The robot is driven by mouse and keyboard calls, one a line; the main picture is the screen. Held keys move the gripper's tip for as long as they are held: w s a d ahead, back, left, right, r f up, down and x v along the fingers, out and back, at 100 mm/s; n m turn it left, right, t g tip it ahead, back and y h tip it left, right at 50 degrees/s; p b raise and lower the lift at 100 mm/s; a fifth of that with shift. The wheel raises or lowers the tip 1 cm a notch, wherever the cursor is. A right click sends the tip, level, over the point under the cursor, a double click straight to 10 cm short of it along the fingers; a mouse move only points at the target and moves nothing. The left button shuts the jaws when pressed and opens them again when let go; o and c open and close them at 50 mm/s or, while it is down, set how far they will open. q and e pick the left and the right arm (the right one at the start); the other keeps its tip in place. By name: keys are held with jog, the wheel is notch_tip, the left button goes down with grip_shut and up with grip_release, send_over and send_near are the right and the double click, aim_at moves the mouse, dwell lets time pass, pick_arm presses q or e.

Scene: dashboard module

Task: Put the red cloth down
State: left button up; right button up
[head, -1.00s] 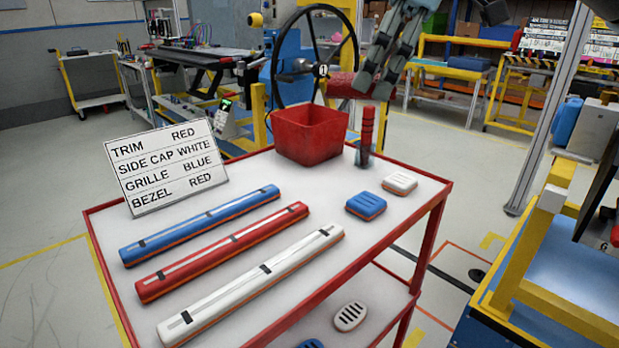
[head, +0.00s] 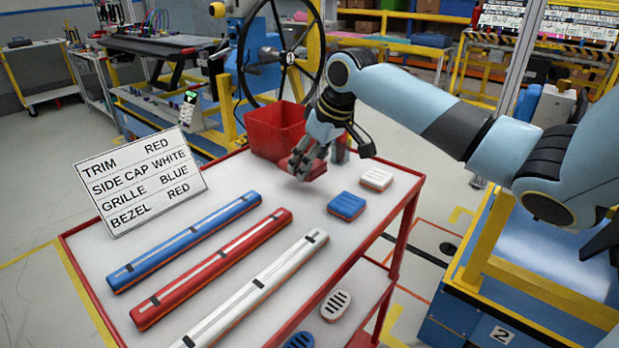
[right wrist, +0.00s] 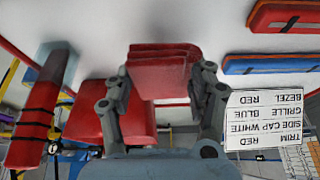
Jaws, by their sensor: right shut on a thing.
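The red cloth (head: 314,171) is a folded stack between the fingers of my right gripper (head: 303,166). In the right wrist view the cloth (right wrist: 163,72) shows as layered red folds, with the right gripper's fingers (right wrist: 163,90) closed on its two sides. In the head view the cloth is low over the white top of the red-framed cart (head: 225,178), in front of the red bin (head: 268,132). I cannot tell whether it touches the top. My left gripper is not in view.
Blue (head: 346,205) and white (head: 376,179) small blocks lie right of the gripper. Blue (head: 185,240), red (head: 212,268) and white (head: 255,288) long bars lie in front. A sign (head: 140,180) stands at left.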

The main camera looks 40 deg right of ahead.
aim_at(311, 191)
jog(key=shift+f, duration=2)
jog(key=shift+f, duration=0.1)
jog(key=shift+s+a+f, duration=0.1)
jog(key=shift+s+f, duration=0.2)
jog(key=shift+f, duration=0.15)
jog(key=o, duration=1.1)
jog(key=shift+f, duration=0.1)
jog(key=o, duration=0.4)
jog(key=shift+w+f, duration=0.2)
jog(key=shift+o, duration=0.2)
jog(key=shift+s, duration=0.1)
jog(key=w+p+v, duration=0.1)
jog(key=v, duration=1.2)
jog(key=shift+r, duration=0.45)
